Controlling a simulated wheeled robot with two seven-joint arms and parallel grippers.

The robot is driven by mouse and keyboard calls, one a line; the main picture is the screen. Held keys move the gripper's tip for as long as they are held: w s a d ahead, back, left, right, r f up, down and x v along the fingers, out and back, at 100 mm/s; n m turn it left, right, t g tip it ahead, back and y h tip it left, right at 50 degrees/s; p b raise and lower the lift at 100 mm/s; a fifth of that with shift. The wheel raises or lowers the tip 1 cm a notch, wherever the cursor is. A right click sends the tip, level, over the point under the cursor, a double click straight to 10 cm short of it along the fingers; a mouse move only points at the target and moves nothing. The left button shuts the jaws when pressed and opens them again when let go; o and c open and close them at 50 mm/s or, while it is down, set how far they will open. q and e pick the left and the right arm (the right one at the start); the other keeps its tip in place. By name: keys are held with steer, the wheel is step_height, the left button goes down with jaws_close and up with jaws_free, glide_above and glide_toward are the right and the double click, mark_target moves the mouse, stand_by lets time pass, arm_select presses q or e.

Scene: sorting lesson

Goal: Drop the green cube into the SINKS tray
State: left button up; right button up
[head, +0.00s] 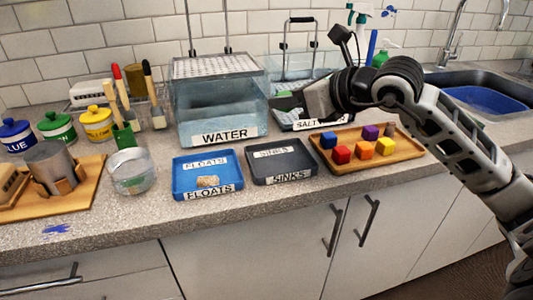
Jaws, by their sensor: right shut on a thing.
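My right gripper (291,107) is in the air behind the SINKS tray, in front of the salt water tank. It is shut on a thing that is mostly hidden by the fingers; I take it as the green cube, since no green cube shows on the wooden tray. The dark grey SINKS tray (283,168) lies on the counter, empty apart from its label card. My left gripper is not in view.
The blue FLOATS tray (179,181), holding a tan block (208,182), lies left of the SINKS tray. The wooden tray (400,151) with several coloured cubes lies right. The WATER tank (219,110) stands behind. A glass bowl (131,171) stands at the left.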

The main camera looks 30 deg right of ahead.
steer(key=shift+w+d+r, duration=0.15)
steer(key=shift+w+d, duration=0.05)
steer(key=shift+s+f+b, duration=0.1)
steer(key=shift+f+b, duration=0.35)
steer(key=shift+f, duration=0.1)
step_height(320, 180, down, 4)
steer(key=b, duration=0.2)
steer(key=shift+s+b, duration=0.1)
steer(key=shift+b, duration=0.2)
steer(key=shift+f, duration=0.3)
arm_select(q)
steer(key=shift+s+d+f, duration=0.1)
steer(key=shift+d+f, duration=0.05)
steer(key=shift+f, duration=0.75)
arm_select(e)
steer(key=o, duration=1)
